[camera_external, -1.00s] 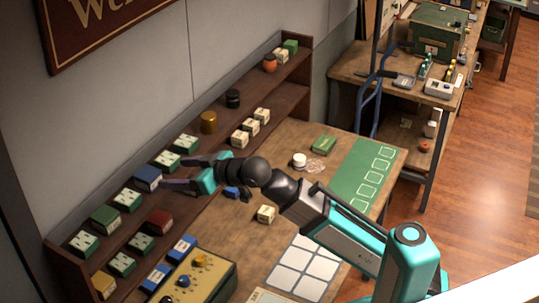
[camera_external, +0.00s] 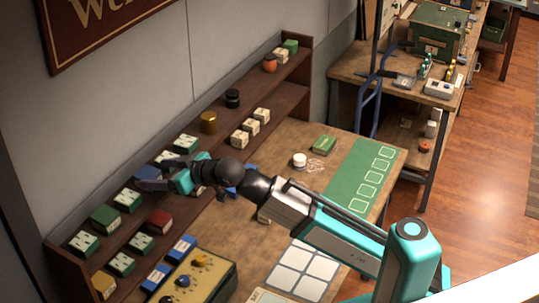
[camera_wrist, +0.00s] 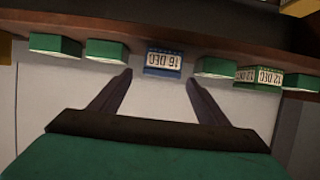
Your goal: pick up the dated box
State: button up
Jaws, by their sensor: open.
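A blue box with a white label reading "16 DEC" (camera_wrist: 164,60) sits on the shelf, upside down in the wrist view. It lies just ahead of the gap between the two fingers of my gripper (camera_wrist: 159,76), which is open and empty. The fingertips are spread on either side of the box's near face; whether they touch it I cannot tell. In the external view my gripper (camera_external: 150,178) is at the upper shelf on the left and mostly hides the blue box. Green-topped packaging labelled "12 DEC" (camera_wrist: 258,77) stands to the right in the wrist view.
Green boxes stand close by on both sides, one left (camera_wrist: 106,50) and one right (camera_wrist: 215,66). The workbench (camera_external: 205,235) lies below.

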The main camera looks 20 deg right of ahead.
aim_at(147, 173)
jog(key=shift+p+x, duration=0.9)
jog(key=shift+x, duration=1.05)
jog(key=shift+w+a+f, duration=0.25)
jog(key=shift+w+a, duration=0.1)
jog(key=shift+a, duration=0.1)
jog(key=c, duration=1.2)
jog(key=shift+r, duration=0.2)
jog(key=shift+r+b, duration=0.55)
jog(key=shift+r, duration=0.9)
jog(key=s+d+b, duration=0.1)
jog(key=s+d, duration=0.2)
jog(key=d, duration=0.1)
jog(key=s+d+r+b, duration=0.1)
jog(key=s+d, duration=0.2)
jog(key=d, duration=0.1)
jog(key=s+d+b, duration=0.1)
jog(key=s+d, duration=0.2)
jog(key=d, duration=0.1)
jog(key=shift+s+d+r, duration=0.35)
jog(key=shift+s, duration=0.05)
